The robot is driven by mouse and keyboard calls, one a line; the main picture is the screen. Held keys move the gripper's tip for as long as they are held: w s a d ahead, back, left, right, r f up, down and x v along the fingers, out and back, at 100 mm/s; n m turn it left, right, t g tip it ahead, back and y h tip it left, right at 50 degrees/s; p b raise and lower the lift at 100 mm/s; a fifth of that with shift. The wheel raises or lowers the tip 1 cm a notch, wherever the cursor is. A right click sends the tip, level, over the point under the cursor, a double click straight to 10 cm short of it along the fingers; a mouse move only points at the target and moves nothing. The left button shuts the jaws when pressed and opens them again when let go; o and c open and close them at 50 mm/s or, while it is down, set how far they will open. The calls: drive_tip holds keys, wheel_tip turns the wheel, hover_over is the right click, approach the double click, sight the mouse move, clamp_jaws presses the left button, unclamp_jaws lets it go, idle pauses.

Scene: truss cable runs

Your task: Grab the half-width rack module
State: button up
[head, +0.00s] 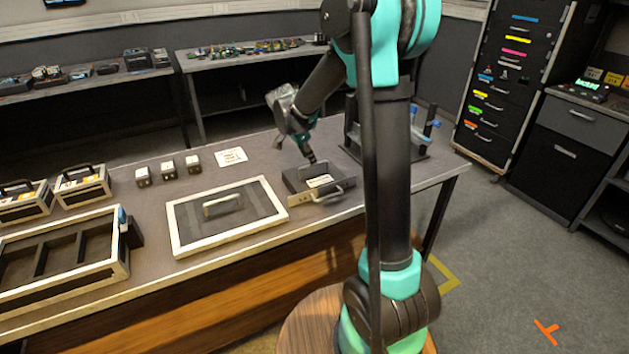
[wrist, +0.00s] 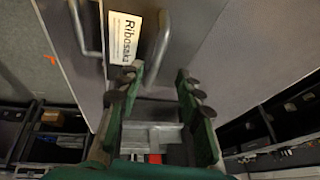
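The half-width rack module (head: 301,180) is a dark, shallow box lying on the bench, right of the framed panel. It has a light front strip, a front handle (head: 333,194), a top handle and a white label (head: 320,181). In the wrist view the label (wrist: 124,38) reads "Ribosaka", between the front handle and the top handle (wrist: 158,42). My gripper (head: 311,157) points down just above the module. In the wrist view its fingers (wrist: 157,78) are apart, with the top handle ahead of the gap between them. I cannot tell whether they touch it.
A framed panel (head: 181,240) with a handle lies left of the module. A stand with blue parts (head: 428,128) is behind at right. An open compartment frame (head: 62,292), small cubes (head: 168,169) and a paper card (head: 230,157) are on the bench further left.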

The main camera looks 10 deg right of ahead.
sight(317, 177)
drive_tip(key=shift+s+x, duration=0.15)
drive_tip(key=shift+x, duration=1.2)
drive_tip(key=shift+s+x, duration=0.15)
drive_tip(key=shift+x, duration=1.15)
drive_tip(key=shift+d, duration=0.15)
clamp_jaws()
